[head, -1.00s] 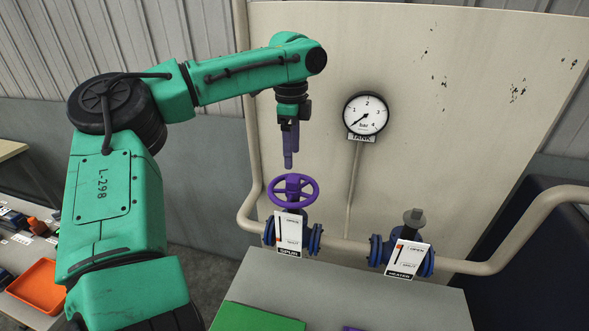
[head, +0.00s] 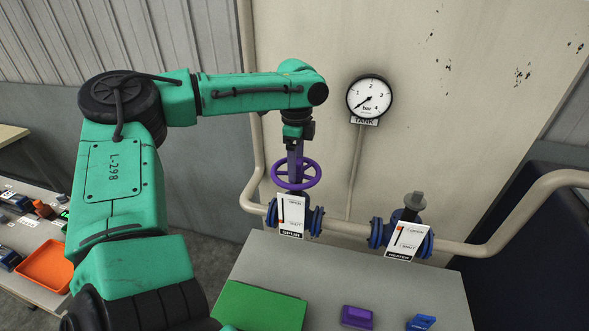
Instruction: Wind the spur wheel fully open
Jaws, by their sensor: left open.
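The purple spur wheel (head: 315,172) tops the blue spur valve in the pipe, above a white plate (head: 291,215) marked SPUR with an orange pointer at its left edge. The pointer's exact reading is too small to tell. My left gripper (head: 296,178) points straight down at the wheel, its fingers open and reaching down to the rim and hub area. I cannot tell whether they touch it. Part of the wheel is hidden behind the fingers. The tank gauge (head: 369,97) has its needle near the low end. My right gripper is not in view.
The heater valve (head: 403,228), with a bare grey stem, stands to the right on the same pipe (head: 520,215). A grey bench (head: 385,285) in front carries a green mat (head: 262,307), a purple block (head: 357,317) and a blue block (head: 421,322). An orange tray (head: 45,264) lies far left.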

